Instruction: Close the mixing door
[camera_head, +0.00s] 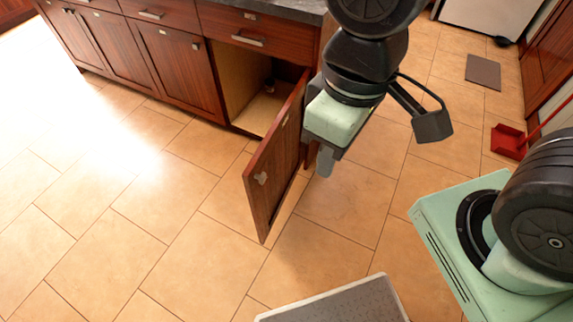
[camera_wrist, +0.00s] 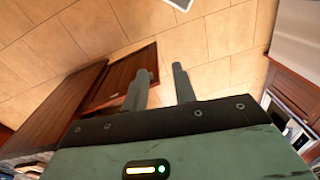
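The dark red-brown cabinet door (camera_head: 272,165) stands swung out from the lower cabinet, next to its open compartment (camera_head: 262,105). A light metal fitting (camera_head: 261,178) shows on it near its free edge. My gripper (camera_head: 325,163) hangs just right of the door, fingers pointing down. It partly overlaps the door's hinge side in the head view, and contact cannot be told. The door (camera_wrist: 118,78) lies left of and behind the left finger there.
Closed cabinets (camera_head: 170,65) and drawers run to the left under a dark countertop (camera_head: 290,8). A red dustpan (camera_head: 508,141) and a grey mat (camera_head: 483,72) lie at the right. The tiled floor (camera_head: 130,215) in front of the cabinets and left of the door is clear.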

